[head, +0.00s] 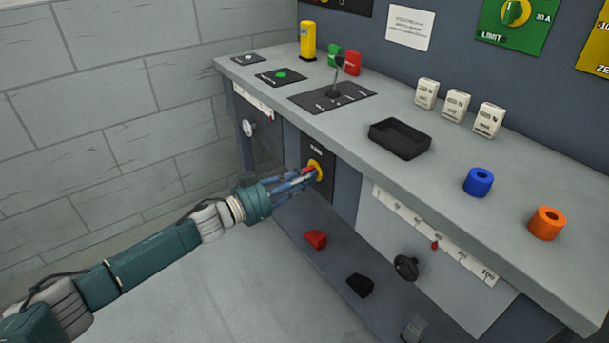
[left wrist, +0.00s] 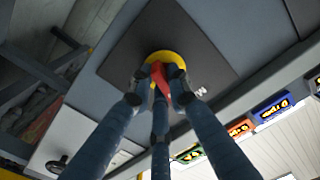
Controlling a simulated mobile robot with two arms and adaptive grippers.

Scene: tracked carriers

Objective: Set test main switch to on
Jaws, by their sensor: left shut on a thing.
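The main switch has a red handle (left wrist: 159,74) on a yellow disc (head: 318,166). It sits on a dark square plate (left wrist: 206,52) on the bench's front face, below the worktop. My left gripper (head: 309,173) reaches it from the left and is shut on the red handle; its fingers also show around the handle in the left wrist view (left wrist: 160,88). The fingers hide part of the handle and disc. The lettering on the plate is too small or cut off to read the switch position. My right gripper is in neither view.
The worktop (head: 340,130) overhangs above my gripper. On it are a black lever (head: 337,80), a black tray (head: 400,139), a blue ring (head: 478,182) and an orange ring (head: 546,223). Red (head: 316,239) and black (head: 360,285) pedals lie below. The floor at left is clear.

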